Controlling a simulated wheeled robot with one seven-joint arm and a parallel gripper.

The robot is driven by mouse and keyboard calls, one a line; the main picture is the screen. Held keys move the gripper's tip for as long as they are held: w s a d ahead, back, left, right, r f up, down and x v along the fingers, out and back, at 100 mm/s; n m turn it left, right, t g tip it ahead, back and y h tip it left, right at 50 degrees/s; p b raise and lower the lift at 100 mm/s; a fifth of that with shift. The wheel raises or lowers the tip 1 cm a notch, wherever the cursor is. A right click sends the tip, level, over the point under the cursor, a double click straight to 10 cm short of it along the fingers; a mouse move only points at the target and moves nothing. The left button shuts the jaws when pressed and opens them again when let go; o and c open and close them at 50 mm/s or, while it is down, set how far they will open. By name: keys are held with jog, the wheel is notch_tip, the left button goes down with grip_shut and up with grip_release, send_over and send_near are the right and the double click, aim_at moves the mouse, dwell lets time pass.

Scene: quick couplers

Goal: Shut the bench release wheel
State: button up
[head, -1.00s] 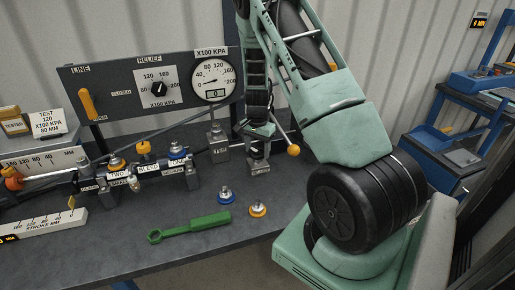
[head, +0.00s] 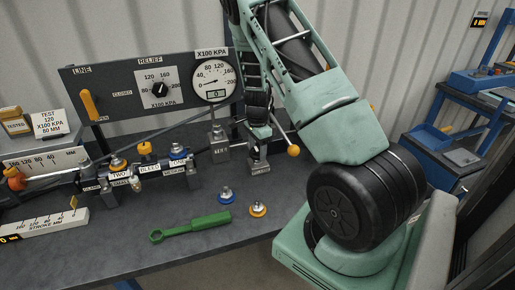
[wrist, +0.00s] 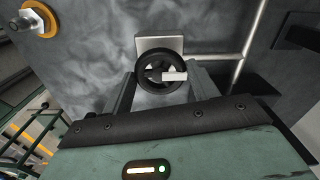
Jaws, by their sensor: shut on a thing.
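The bench release wheel (wrist: 143,62) is a small black ring with a pale hub, seen from above in the wrist view, over a square grey base. The wheel's turn position is hard to read.
The gauge panel (head: 110,90) stands behind.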

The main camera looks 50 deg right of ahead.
aim_at(257, 151)
jog(key=o, duration=1)
notch_tip(257, 151, up, 18)
jog(key=shift+f+b, duration=0.25)
jog(key=shift+b, duration=0.9)
jog(key=s+a+r+n+y, duration=0.15)
jog(key=a+n, duration=1.15)
jog(key=a, duration=1.5)
jog(key=s+a+n, duration=0.5)
jog(key=s, duration=0.2)
jog(key=s+a+n, duration=0.5)
jog(key=s+n, duration=0.1)
jog(key=s, duration=0.1)
jog(key=s+a+n+h, duration=0.1)
jog(key=s+a+n, duration=0.5)
jog(key=s, duration=0.1)
jog(key=shift+s+a+f, duration=0.1)
jog(key=shift+s+f, duration=0.1)
jog(key=shift+s, duration=0.1)
